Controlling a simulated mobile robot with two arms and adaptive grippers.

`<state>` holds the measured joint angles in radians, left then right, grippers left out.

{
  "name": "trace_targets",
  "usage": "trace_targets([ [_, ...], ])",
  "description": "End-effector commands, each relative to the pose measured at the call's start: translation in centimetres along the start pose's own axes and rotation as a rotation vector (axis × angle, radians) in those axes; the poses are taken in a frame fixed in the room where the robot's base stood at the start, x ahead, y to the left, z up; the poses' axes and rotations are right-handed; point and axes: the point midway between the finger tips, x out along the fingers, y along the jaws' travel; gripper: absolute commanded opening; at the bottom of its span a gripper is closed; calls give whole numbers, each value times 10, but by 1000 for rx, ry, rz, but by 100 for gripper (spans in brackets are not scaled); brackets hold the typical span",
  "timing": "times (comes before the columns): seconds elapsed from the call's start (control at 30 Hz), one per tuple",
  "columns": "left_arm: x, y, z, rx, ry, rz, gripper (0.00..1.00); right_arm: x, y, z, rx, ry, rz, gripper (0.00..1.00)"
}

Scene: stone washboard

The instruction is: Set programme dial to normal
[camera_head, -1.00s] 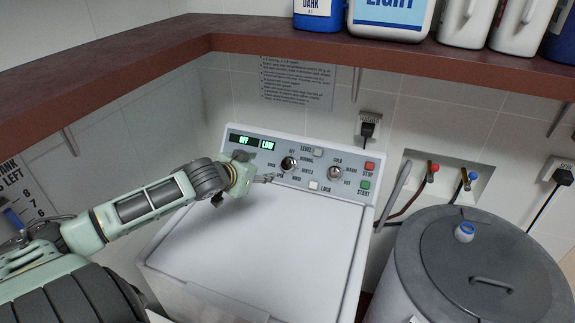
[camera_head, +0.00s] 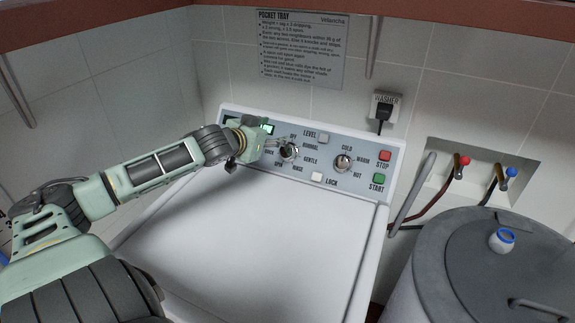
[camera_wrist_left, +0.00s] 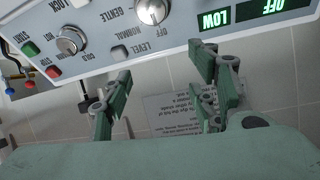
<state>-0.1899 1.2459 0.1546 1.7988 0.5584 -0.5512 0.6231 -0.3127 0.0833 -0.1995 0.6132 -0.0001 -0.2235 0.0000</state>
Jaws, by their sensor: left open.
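The programme dial (camera_head: 289,151) is a round silver knob on the washer's control panel, ringed by labels including OFF, NORMAL, GENTLE and RINSE. The NORMAL label (camera_head: 311,146) is at its upper right. I cannot make out the dial's pointer clearly. My left gripper (camera_head: 276,142) is open, just left of the dial, and partly covers the display. In the left wrist view, the panel is upside down and the dial (camera_wrist_left: 152,10) is at the top, beyond the open fingers (camera_wrist_left: 160,78). The display (camera_wrist_left: 240,15) reads OFF and LOW. My right gripper is out of view.
The temperature dial (camera_head: 343,162), LEVEL button (camera_head: 322,138), LOCK button (camera_head: 317,177), red STOP (camera_head: 385,155) and green START (camera_head: 379,178) are nearby. The washer lid (camera_head: 255,225) is shut and clear. A grey bin (camera_head: 470,265) stands right; a shelf (camera_head: 90,20) overhangs.

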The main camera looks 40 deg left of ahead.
Motion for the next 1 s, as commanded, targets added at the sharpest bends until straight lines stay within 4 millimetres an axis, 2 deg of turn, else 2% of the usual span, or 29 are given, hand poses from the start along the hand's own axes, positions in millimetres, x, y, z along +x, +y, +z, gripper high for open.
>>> trace_targets([
  [0.03, 12, 4, 29, 0, -1, 0, 54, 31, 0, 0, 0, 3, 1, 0],
  [0.1, 19, 6, 47, 0, -1, 0, 54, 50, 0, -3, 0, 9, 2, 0],
  [0.2, 26, 9, 64, 0, 0, 0, 54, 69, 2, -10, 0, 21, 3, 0],
  [0.3, 30, 10, 72, 1, 0, 0, 54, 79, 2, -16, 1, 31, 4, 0],
  [0.63, 40, 9, 74, -4, 1, -2, 54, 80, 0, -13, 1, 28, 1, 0],
  [1.0, 74, 9, 73, -7, 1, -1, 54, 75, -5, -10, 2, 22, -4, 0],
])
